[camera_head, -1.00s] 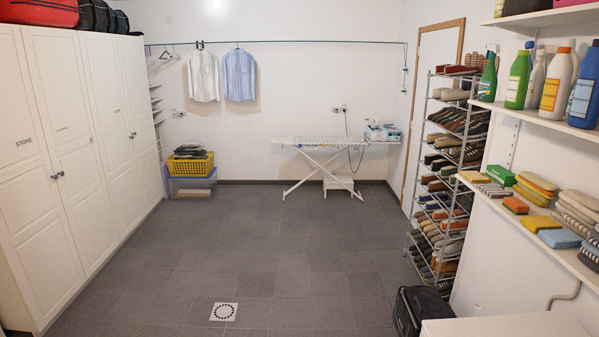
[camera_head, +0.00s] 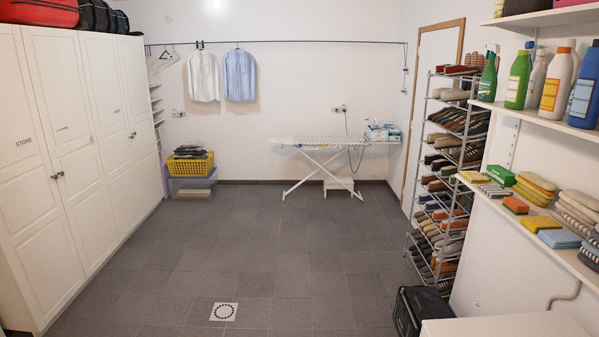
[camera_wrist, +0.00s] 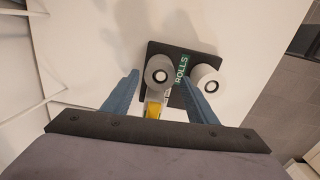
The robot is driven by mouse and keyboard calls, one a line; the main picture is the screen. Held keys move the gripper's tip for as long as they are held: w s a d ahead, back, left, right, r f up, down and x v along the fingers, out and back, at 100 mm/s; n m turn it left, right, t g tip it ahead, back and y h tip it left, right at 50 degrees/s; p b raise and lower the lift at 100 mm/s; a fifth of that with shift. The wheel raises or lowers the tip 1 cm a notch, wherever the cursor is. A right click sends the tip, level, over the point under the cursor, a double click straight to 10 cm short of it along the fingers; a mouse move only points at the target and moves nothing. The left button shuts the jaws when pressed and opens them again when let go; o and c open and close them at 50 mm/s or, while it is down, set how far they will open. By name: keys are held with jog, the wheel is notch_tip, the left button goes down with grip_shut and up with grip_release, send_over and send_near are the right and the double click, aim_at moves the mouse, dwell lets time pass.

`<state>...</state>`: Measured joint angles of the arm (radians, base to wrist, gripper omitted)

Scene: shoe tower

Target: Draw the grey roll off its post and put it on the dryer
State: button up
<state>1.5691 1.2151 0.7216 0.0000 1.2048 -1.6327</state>
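The post is hidden, apart from the dark centre. I cannot pick out the dryer for sure in either view. The head view does not show my gripper or the rolls.
A yellow and white item (camera_wrist: 153,111) lies just below the grey roll. White bars (camera_wrist: 50,75) run along the left of the wrist view. In the head view, an ironing board (camera_head: 325,141) stands at the back and a shoe rack (camera_head: 445,165) at right. The floor is mostly clear.

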jog(key=shift+o, duration=0.5)
jog(key=shift+r, duration=0.15)
jog(key=shift+r+b, duration=0.3)
jog(key=shift+b, duration=0.05)
notch_tip(320, 180, up, 6)
jog(key=b, duration=0.2)
jog(key=shift+r, duration=0.25)
jog(key=shift+r, duration=0.1)
